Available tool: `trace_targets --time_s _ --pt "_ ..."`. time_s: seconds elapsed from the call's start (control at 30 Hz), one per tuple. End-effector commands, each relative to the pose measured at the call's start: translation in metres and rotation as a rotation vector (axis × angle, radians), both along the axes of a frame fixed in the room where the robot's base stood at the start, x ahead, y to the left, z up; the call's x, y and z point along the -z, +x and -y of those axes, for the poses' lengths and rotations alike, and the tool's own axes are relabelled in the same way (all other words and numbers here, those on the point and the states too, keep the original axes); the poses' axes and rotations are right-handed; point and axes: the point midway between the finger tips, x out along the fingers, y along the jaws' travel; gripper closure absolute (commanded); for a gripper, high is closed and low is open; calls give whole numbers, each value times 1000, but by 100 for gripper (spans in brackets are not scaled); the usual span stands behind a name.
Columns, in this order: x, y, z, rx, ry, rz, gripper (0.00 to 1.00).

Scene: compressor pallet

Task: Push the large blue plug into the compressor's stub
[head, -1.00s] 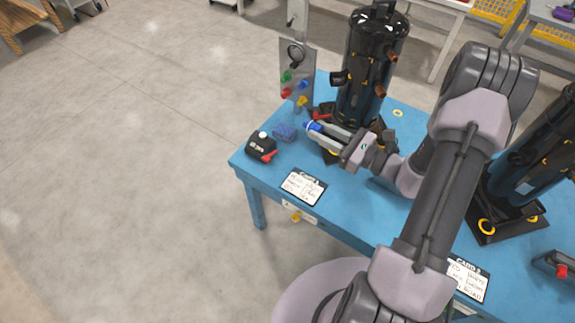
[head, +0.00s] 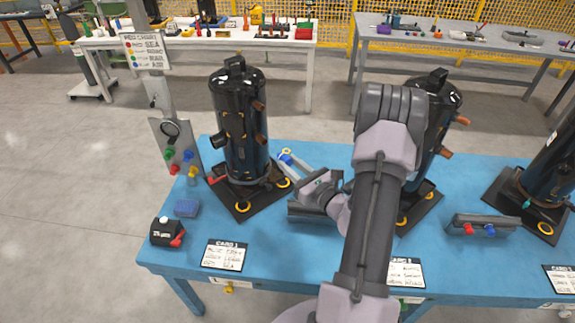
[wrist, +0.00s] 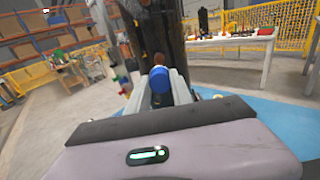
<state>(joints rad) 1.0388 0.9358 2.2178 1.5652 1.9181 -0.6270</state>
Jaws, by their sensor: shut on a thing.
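The black compressor (head: 238,115) stands upright on its dark base plate at the left of the blue table. Two copper stubs (head: 261,140) stick out of its right side, one above the other. My gripper (head: 291,163) is to the right of this compressor, its fingers pointing left. It is shut on the large blue plug (head: 285,157), which also shows between the fingers in the wrist view (wrist: 160,84). There a copper stub end (wrist: 158,59) shows just beyond the plug, roughly in line with it. I cannot tell whether they touch.
A second compressor (head: 437,105) stands behind my arm, and a third (head: 545,170) at the right. A board with coloured caps (head: 177,150) stands left.

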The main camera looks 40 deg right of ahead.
Motion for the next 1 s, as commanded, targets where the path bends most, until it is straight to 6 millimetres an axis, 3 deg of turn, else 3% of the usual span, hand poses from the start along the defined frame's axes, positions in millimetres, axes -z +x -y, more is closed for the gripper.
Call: trace_targets --time_s 0.4,1.0 --pt "0 51 3 -4 -2 0 100" --pt "0 58 4 -3 -1 1 100"
